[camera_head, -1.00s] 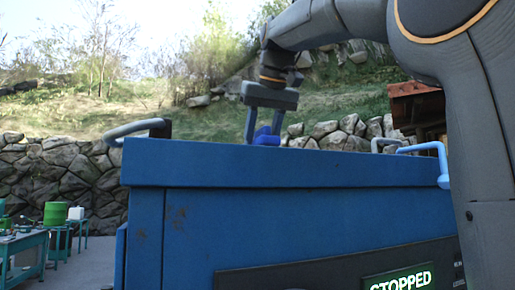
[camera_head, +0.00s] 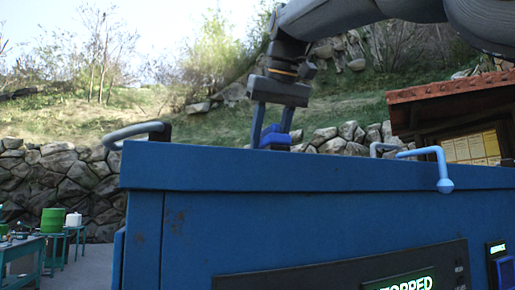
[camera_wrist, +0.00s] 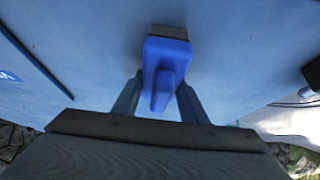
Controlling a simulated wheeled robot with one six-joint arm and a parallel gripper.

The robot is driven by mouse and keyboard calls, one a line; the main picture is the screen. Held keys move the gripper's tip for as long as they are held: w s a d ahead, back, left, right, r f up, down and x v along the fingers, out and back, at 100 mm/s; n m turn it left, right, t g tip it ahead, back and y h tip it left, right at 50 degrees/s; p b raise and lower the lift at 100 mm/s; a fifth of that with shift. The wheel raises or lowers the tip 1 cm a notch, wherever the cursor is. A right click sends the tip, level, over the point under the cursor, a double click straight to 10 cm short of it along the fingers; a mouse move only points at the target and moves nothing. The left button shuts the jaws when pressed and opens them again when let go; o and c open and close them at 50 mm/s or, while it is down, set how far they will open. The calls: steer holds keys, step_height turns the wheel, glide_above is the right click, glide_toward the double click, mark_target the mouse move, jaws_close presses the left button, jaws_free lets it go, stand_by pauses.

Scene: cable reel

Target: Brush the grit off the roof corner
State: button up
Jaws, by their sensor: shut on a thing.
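The blue cabinet (camera_head: 200,215) fills the lower part of the head view, and its roof (camera_wrist: 80,45) shows as a pale blue surface in the wrist view. My gripper (camera_head: 271,132) points down at the roof, behind its front edge. It is shut on a blue brush (camera_wrist: 166,68), gripping its raised handle. The brush has a grey bristle strip (camera_wrist: 168,32) along its far side. The brush shows partly in the head view (camera_head: 276,139); the front edge hides its underside, so I cannot tell whether it touches the roof. I cannot make out any grit.
A grey handle (camera_head: 135,130) rises at the roof's left end, and a light blue bent handle (camera_head: 428,152) stands at the right. A tiled-roof shelter (camera_head: 460,97) is behind on the right. Green workbenches (camera_head: 25,250) stand low on the left.

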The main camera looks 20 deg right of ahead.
steer(key=shift+s+r, duration=0.1)
steer(key=shift+s, duration=0.95)
steer(key=shift+d, duration=1)
steer(key=shift+w+f+p, duration=0.15)
steer(key=shift+w+p, duration=0.5)
steer(key=shift+w, duration=0.85)
steer(key=shift+w+f+p, duration=0.15)
steer(key=shift+w+p, duration=0.45)
steer(key=shift+w, duration=0.85)
steer(key=shift+w+r, duration=0.15)
steer(key=shift+w, duration=2.25)
steer(key=shift+w, duration=1.6)
steer(key=shift+d, duration=1)
steer(key=shift+s+b, duration=0.5)
steer(key=shift+s, duration=1.3)
steer(key=shift+s+f+b, duration=0.2)
steer(key=shift+s+b, duration=0.1)
steer(key=shift+s, duration=0.6)
steer(key=shift+s+f+b, duration=0.15)
steer(key=shift+s+b, duration=0.15)
steer(key=shift+s, duration=0.55)
